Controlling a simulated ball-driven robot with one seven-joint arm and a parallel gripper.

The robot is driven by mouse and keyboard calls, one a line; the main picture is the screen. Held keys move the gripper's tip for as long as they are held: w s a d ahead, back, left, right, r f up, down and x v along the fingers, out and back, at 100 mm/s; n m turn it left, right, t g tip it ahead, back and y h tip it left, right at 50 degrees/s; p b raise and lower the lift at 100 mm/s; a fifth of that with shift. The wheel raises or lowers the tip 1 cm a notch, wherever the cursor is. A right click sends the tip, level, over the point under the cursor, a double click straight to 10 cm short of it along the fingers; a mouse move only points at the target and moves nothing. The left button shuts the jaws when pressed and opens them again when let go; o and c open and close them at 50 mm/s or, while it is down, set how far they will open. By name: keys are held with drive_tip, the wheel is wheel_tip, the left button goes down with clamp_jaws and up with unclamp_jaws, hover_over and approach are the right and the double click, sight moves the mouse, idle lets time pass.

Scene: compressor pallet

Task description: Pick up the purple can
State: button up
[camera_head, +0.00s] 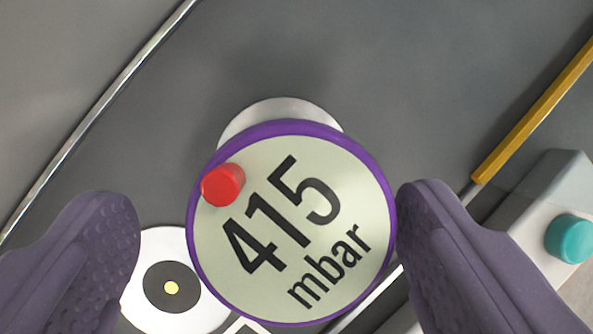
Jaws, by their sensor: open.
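The purple can (300,258) shows in the head camera view from its top end. Its round face is pale green with a purple rim, marked "415 mbar". A small red cylinder (223,184) sits at the upper left of the face. My gripper (268,235) is open, with one dark purple finger on each side of the can. The right finger borders the can's right rim in the picture; I cannot tell if they touch. A gap shows between the left finger and the can. The can's sides are hidden beneath its face.
A pale disc (282,111) shows partly behind the can. A white round piece with a black ring (192,309) lies at lower left. A yellow bar (535,110) and a grey box with a teal button (570,239) are at right. The dark surface above is clear.

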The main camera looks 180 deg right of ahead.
drive_tip(key=x, duration=0.1)
drive_tip(key=b+x, duration=0.1)
drive_tip(key=x, duration=0.1)
drive_tip(key=shift+d+f, duration=0.15)
drive_tip(key=shift+d, duration=0.15)
drive_tip(key=shift+w+f, duration=0.2)
drive_tip(key=shift+f, duration=0.2)
drive_tip(key=shift+d, duration=0.1)
drive_tip(key=shift+r, duration=0.1)
drive_tip(key=c, duration=1.3)
